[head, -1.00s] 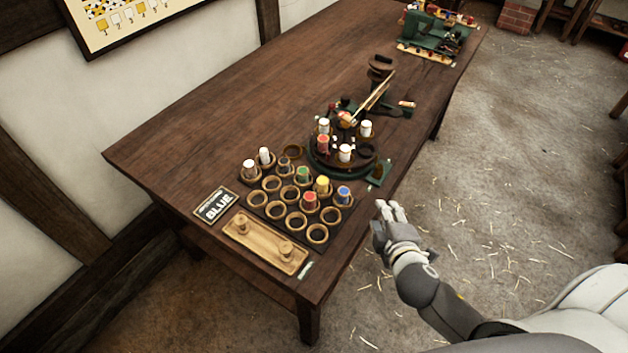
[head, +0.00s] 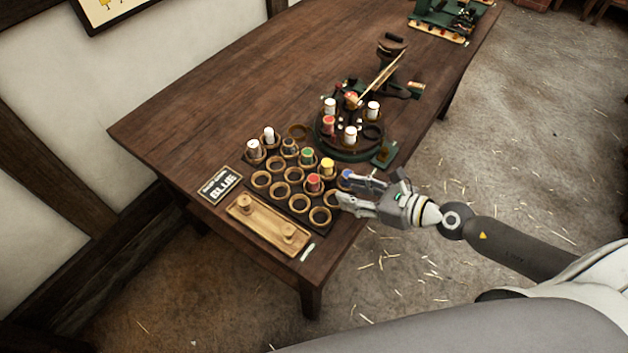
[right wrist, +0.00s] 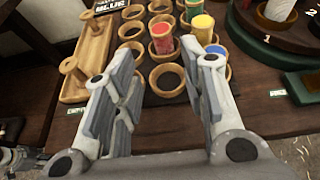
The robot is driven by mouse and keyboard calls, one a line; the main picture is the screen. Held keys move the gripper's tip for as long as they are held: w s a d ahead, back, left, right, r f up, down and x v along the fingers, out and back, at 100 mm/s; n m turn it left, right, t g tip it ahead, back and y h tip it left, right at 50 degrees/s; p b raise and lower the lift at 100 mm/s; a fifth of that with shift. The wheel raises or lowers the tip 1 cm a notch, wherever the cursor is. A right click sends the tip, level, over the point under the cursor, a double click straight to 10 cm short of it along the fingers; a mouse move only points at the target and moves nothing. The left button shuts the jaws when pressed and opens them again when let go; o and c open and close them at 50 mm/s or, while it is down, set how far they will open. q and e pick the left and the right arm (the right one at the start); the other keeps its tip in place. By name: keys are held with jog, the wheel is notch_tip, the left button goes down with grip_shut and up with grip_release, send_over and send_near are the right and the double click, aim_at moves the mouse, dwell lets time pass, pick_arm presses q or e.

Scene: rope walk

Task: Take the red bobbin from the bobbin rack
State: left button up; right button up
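The red bobbin (head: 314,182) stands upright in a ring of the bobbin rack (head: 331,228), near the rack's front right. In the right wrist view the red bobbin (right wrist: 163,40) is ahead of the fingers, roughly between them and beyond an empty ring. My right gripper (head: 343,188) is open and empty at the rack's right edge, with the blue bobbin (head: 347,174) just beside its far finger. In the right wrist view the two fingers (right wrist: 168,58) are spread wide. A yellow bobbin (head: 327,165) and a green bobbin (head: 307,156) stand behind the red one.
A wooden tray with two pegs (head: 262,235) and a "BLUE" sign (head: 220,186) lie left of the rack. A round green machine (head: 353,154) holding white and red bobbins stands behind it. The table's left part (head: 190,115) is clear.

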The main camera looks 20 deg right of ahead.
aim_at(317, 180)
jog(key=p+x, duration=0.1)
jog(key=x, duration=0.3)
jog(key=shift+w+a, duration=0.25)
jog(key=shift+w+a+p, duration=0.3)
jog(key=shift+w, duration=0.2)
jog(key=x, duration=0.4)
jog(key=shift+w+p, duration=0.2)
jog(key=shift+p, duration=0.1)
jog(key=c, duration=0.7)
